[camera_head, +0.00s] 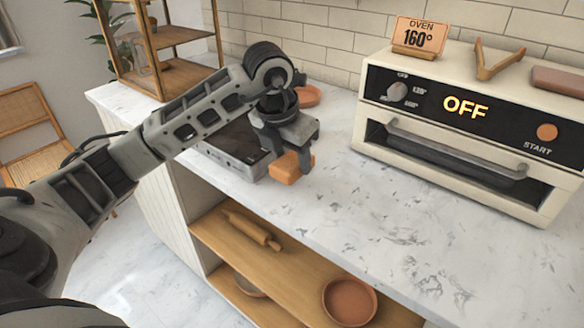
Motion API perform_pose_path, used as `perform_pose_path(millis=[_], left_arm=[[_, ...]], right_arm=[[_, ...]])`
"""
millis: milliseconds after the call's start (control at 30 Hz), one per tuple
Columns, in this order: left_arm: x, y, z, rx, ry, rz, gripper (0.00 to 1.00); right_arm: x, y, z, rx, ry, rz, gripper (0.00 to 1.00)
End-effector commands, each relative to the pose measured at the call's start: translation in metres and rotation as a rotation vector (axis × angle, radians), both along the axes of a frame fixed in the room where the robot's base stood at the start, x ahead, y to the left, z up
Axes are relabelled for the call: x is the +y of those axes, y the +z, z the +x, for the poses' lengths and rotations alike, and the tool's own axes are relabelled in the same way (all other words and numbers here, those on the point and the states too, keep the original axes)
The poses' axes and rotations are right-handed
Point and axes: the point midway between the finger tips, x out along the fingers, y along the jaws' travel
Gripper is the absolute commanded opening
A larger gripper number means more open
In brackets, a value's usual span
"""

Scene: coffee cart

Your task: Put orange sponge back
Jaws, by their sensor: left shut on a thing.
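The orange sponge (284,170) is a small orange block between the fingers of my left gripper (292,160). My left gripper points down and is shut on it, over the marble counter near the front edge. I cannot tell whether the sponge touches the counter. My left arm comes in from the left and hides part of a dark-topped, light-sided appliance (238,150) just behind and left of the sponge. My right gripper is not in view.
A cream oven (455,175) reading OFF stands at the right, with a sign (420,36) and wooden tongs (496,62) on top. A terracotta dish (307,96) sits behind my gripper. The middle of the marble counter (350,215) is clear. A rolling pin (252,230) and bowl (349,301) lie on the shelf below.

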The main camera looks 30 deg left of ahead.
Motion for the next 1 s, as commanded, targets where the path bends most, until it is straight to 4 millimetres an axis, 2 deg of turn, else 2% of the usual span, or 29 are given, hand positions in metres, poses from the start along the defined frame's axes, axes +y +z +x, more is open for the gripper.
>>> perform_pose_path(millis=[67,267,667,700,767,1000], left_arm=[[0.001,-0.009,0.006,0.005,0.0,-0.002,0.28],[0.001,-0.035,0.005,0.005,0.0,-0.001,0.28],[0.001,-0.042,0.006,0.001,0.0,0.0,0.28],[0.001,-0.042,0.006,0.001,0.0,0.0,0.54],[0.001,-0.041,0.005,0.001,0.0,0.0,0.71],[0.001,-0.041,0.005,0.001,0.0,0.0,0.71]], right_arm=[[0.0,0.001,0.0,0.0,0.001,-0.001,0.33],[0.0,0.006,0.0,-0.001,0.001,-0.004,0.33],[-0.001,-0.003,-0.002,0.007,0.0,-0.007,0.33],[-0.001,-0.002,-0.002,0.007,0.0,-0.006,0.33],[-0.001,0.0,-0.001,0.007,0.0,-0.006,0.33],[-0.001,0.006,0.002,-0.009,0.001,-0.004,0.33]])
